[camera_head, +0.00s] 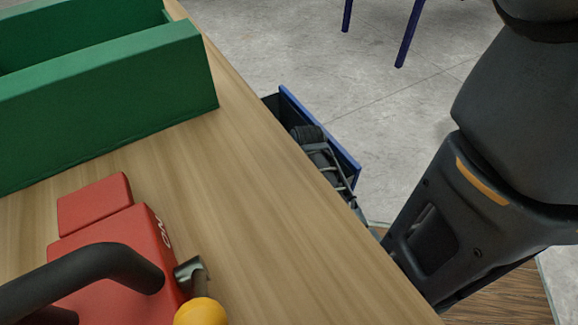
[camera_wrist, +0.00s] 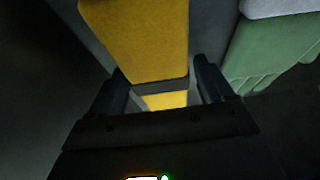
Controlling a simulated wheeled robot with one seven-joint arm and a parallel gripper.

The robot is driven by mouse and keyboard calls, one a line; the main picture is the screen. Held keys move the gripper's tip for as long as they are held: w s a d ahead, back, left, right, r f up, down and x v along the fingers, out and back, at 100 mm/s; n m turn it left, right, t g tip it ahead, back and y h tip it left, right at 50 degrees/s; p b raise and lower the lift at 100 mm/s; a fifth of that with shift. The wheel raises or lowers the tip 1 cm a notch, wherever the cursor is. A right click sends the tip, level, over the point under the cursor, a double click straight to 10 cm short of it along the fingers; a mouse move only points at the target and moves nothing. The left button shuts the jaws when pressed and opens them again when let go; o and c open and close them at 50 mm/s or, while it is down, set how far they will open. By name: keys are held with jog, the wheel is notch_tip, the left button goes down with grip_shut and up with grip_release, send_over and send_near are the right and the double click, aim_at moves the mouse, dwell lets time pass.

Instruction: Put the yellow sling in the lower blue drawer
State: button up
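The yellow sling (camera_wrist: 145,40) shows in the wrist view as a broad yellow strip with a dark band across it. Its lower end reaches between the fingers of my gripper (camera_wrist: 162,88). The fingers stand wide apart, one on each side of the strip, with narrow gaps visible; I see no clear grip. In the head view a blue-fronted drawer (camera_head: 335,145) is pulled out beyond the table edge. Dark parts of my arm's end overlap its opening. The fingertips and the sling cannot be made out there. I cannot tell whether this is the lower drawer.
In the wrist view a green item (camera_wrist: 270,50) lies right of the sling. On the wooden table (camera_head: 260,230) stand a green open box (camera_head: 110,105) and a red case (camera_head: 110,250). Blue legs (camera_head: 408,35) stand on the floor behind.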

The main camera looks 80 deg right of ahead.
jog(key=shift+o, duration=0.6)
jog(key=shift+r, duration=0.35)
jog(key=p+v, duration=0.4)
jog(key=v, duration=0.7)
jog(key=shift+r+p, duration=0.25)
jog(key=shift+p, duration=0.1)
jog(key=shift+s+a, duration=0.1)
